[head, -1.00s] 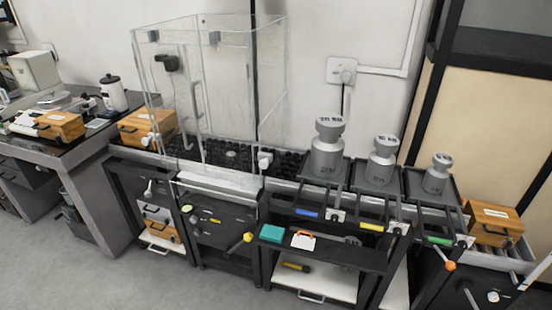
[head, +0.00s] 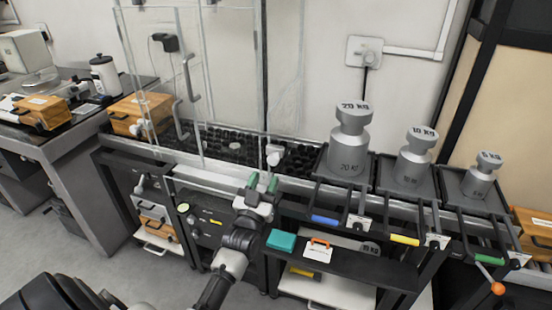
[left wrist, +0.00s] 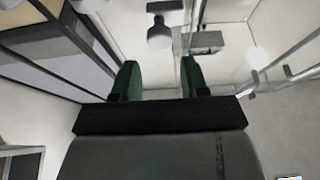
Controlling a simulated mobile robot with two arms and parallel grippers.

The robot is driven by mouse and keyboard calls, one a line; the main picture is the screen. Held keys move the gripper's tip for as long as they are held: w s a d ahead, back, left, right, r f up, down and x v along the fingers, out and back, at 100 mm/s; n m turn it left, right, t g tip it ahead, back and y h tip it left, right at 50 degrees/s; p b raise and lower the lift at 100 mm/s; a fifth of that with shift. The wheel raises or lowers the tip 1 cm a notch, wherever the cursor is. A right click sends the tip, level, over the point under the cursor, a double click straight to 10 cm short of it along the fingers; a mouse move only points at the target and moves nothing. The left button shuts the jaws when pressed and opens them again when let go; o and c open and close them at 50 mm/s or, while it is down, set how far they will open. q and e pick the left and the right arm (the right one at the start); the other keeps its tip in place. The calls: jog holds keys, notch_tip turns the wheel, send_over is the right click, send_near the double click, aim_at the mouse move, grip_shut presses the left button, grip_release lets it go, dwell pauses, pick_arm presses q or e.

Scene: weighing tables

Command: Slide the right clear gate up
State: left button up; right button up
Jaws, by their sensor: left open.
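The clear-walled enclosure stands left of centre in the head view, its front edge facing me. A clear panel (head: 232,85) forms its right part; its outline is faint. Grey bar handles (head: 188,78) show on the clear panels further left. A white knob (head: 273,153) sits at the enclosure's front right. My left gripper (head: 262,182) has green fingertips, is open and empty, and is just below and in front of that knob, apparently apart from it. In the left wrist view its fingertips (left wrist: 160,80) are spread with nothing between them. My right gripper is not in view.
Weights marked 20 KG (head: 350,140), 10 KG (head: 415,160) and a smaller one (head: 481,178) stand to the right. A shelf with a teal box (head: 282,240) and an orange-clipped board (head: 318,250) lies right of my arm. A wooden box (head: 140,113) stands left.

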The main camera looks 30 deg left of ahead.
aim_at(272, 162)
pick_arm(q)
jog(key=x, duration=0.6)
jog(key=shift+w+f, duration=0.1)
jog(key=shift+w, duration=0.05)
jog(key=shift+w+a+r, duration=0.15)
jog(key=shift+w+r, duration=0.05)
jog(key=shift+w, duration=0.35)
